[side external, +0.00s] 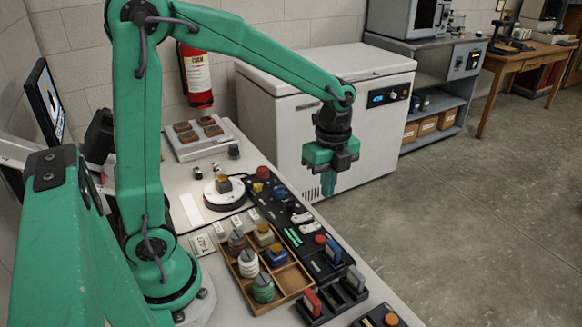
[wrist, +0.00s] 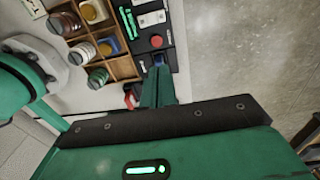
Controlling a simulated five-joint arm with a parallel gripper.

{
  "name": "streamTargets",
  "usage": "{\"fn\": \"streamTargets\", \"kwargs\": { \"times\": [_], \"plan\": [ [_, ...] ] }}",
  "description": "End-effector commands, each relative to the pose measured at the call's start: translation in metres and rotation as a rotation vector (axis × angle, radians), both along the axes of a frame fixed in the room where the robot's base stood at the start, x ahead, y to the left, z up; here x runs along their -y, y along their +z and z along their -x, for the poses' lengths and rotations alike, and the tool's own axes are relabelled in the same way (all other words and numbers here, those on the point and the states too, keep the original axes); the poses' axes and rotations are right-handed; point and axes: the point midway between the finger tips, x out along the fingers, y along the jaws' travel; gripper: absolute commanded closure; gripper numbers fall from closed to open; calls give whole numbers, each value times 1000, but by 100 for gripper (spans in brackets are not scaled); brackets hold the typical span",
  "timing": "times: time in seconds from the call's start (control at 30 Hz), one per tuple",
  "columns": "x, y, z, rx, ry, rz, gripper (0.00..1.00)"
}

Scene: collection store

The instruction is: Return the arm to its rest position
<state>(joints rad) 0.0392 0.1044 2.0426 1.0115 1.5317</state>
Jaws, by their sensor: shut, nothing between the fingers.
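My green arm is raised and reaches over the bench. My gripper (side external: 329,190) hangs from it, pointing down, shut and empty, in front of the white chest freezer in the side view. It is well above the bench surface, near the bench's right edge. In the wrist view the closed fingers (wrist: 160,84) point toward the black strip at the bench edge. Nothing is held. Part of the bench is hidden behind my arm.
A black board (side external: 290,222) with small items runs along the bench. A round white stand (side external: 225,201) carries a small object. A chest freezer (side external: 280,135) stands behind; open floor (side external: 470,240) lies right.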

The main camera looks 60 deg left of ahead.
Motion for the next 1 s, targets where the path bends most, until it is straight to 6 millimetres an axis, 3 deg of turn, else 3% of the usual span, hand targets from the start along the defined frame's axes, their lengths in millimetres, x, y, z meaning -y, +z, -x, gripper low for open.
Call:
{"fn": "streamTargets", "kwargs": {
  "times": [0.63,1.0],
  "plan": [
    [0,3,2,10,24,1,100],
    [-4,37,30,120,355,19,100]
  ]
}}
